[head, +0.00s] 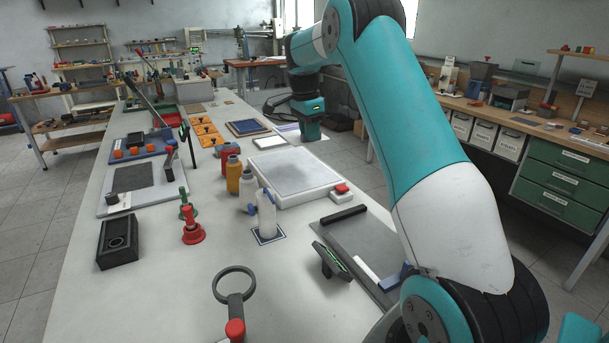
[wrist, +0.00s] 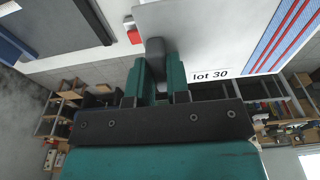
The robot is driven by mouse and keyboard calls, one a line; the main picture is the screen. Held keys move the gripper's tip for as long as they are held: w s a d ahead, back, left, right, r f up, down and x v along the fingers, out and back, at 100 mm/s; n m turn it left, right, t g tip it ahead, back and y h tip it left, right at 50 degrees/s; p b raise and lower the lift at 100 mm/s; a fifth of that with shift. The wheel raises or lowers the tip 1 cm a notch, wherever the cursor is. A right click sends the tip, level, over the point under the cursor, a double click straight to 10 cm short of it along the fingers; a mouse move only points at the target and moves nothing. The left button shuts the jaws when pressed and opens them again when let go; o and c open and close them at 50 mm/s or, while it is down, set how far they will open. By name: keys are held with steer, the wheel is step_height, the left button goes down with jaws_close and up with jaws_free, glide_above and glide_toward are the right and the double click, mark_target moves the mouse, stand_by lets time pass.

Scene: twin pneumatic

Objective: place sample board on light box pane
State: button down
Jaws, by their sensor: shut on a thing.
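The sample board (wrist: 215,28) is a flat pale plate with a "lot 30" label, red and blue stripes and a dark grip at its edge. My gripper (wrist: 160,72) is shut on that grip. In the head view my gripper (head: 309,132) is at the bench's right edge, just beyond the far right corner of the light box. Little of the board (head: 288,128) shows there, beside the gripper. The light box pane (head: 295,170) is a bare grey panel in a white frame. The wrist view shows no clear part of the pane.
A red button on a white base (head: 341,190) stands at the light box's near right corner. White, yellow and red bottles (head: 266,214) stand to its left. A small white-topped plate (head: 270,142) and a blue tray (head: 247,128) lie behind it. A grey panel with a black bar (head: 344,214) lies nearer.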

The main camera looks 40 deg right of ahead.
mark_target(311, 184)
step_height(311, 184, down, 13)
steer(key=shift+s+d+p, duration=0.1)
steer(key=shift+p, duration=0.75)
steer(key=shift+f, duration=0.1)
steer(key=c, duration=1.1)
jaws_free()
